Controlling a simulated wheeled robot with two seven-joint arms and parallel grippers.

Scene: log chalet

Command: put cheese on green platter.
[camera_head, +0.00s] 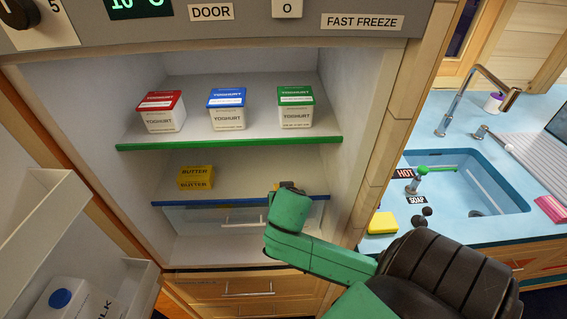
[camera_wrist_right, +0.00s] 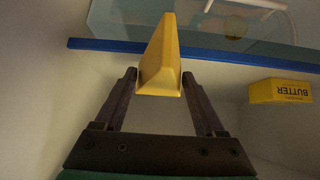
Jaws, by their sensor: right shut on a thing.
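The cheese, a yellow wedge (camera_wrist_right: 160,60), is between the fingers of my right gripper (camera_wrist_right: 160,82) in the right wrist view. The fingers are shut on its sides. In the head view my right gripper (camera_head: 288,188) is inside the open fridge, at the front of the shelf with the blue edge. The cheese is mostly hidden there behind the gripper and wrist. No green platter is in view. My left gripper is not in view.
A butter pack (camera_head: 195,177) lies on the same shelf, left of my gripper. Yoghurt tubs (camera_head: 226,110) stand on the shelf above. A clear drawer (camera_head: 225,217) is below. The fridge door (camera_head: 60,225) stands open at left. A blue counter (camera_head: 420,160) with sink is at right.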

